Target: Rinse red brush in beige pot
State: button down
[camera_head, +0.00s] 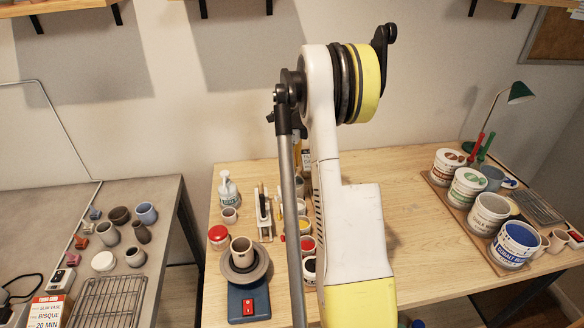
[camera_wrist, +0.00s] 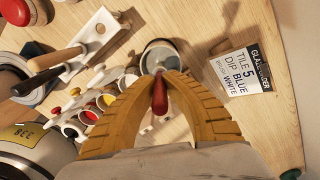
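In the wrist view, my gripper (camera_wrist: 161,76) has its yellow fingers closed together around the red handle of a brush (camera_wrist: 160,95). The brush's bristle end is hidden by the fingers. Just past the fingertips is a round, pale-rimmed pot (camera_wrist: 147,50) with greyish contents, which seems to be the beige pot. I cannot tell whether the bristles are inside it or only above it. In the head view, my own arm hides the gripper and the held brush.
A paint-cup rack (camera_wrist: 68,122) and a white tool rest (camera_wrist: 98,34) lie left of the pot. A lettered card (camera_wrist: 240,76) stands right. In the head view, a beige cup (camera_head: 242,250) sits on a wheel.

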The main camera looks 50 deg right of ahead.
jog(key=shift+w+d, duration=0.1)
dwell(0.3)
jog(key=shift+r+p, duration=1.75)
jog(key=shift+r, duration=1.5)
